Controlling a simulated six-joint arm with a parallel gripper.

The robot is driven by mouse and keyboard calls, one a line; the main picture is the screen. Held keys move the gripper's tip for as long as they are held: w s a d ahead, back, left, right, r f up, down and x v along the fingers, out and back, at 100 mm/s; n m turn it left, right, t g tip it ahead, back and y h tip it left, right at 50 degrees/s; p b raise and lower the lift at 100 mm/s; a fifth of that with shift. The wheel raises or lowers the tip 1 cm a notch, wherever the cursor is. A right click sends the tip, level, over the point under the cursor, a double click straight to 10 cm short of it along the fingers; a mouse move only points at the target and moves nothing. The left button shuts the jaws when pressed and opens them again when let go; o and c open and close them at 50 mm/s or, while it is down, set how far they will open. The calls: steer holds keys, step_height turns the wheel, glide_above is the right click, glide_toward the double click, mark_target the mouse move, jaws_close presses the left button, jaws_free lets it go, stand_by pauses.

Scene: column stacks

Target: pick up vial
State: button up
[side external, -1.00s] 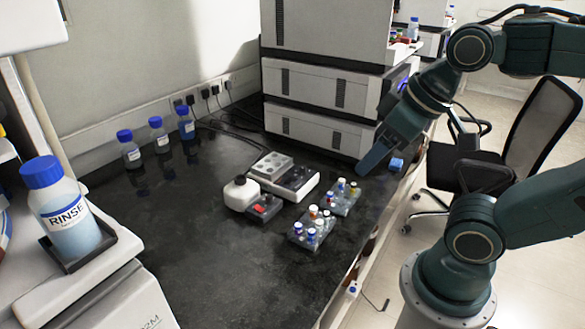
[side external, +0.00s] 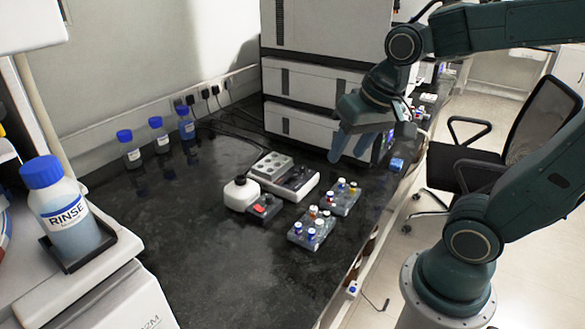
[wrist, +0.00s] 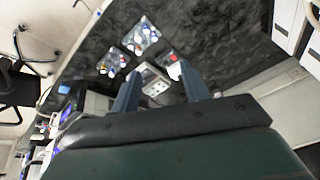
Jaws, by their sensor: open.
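Small vials with blue, white, yellow and reddish caps stand upright in two clear racks on the dark bench. In the side view, one rack (side external: 317,240) is nearer the camera and the other rack (side external: 347,205) sits just behind it. Both groups also show in the wrist view, as an upper rack (wrist: 141,37) and a lower rack (wrist: 113,62). Which vial is meant I cannot tell. My gripper (side external: 348,157) is open and empty, raised above the bench behind the racks. Its two blue-grey fingers also frame the wrist view (wrist: 160,72), apart from every vial.
Stacked instruments (side external: 320,100) rise behind my gripper. Blue-capped bottles (side external: 158,136) line the wall.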

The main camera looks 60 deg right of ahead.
steer(key=w+d+f+m+g, duration=0.2)
steer(key=w+d+f+m, duration=0.3)
steer(key=f+m, duration=0.2)
steer(key=w+d+f+m+g, duration=0.2)
steer(key=w+d+f+m, duration=0.3)
steer(key=f+m, duration=0.3)
step_height(320, 180, down, 2)
steer(key=shift+f, duration=0.1)
glide_above(319, 222)
steer(key=shift+d+f, duration=0.2)
steer(key=shift+f, duration=4)
steer(key=shift+a+f, duration=0.15)
steer(key=shift+f, duration=2.4)
steer(key=shift+c, duration=0.5)
jaws_close()
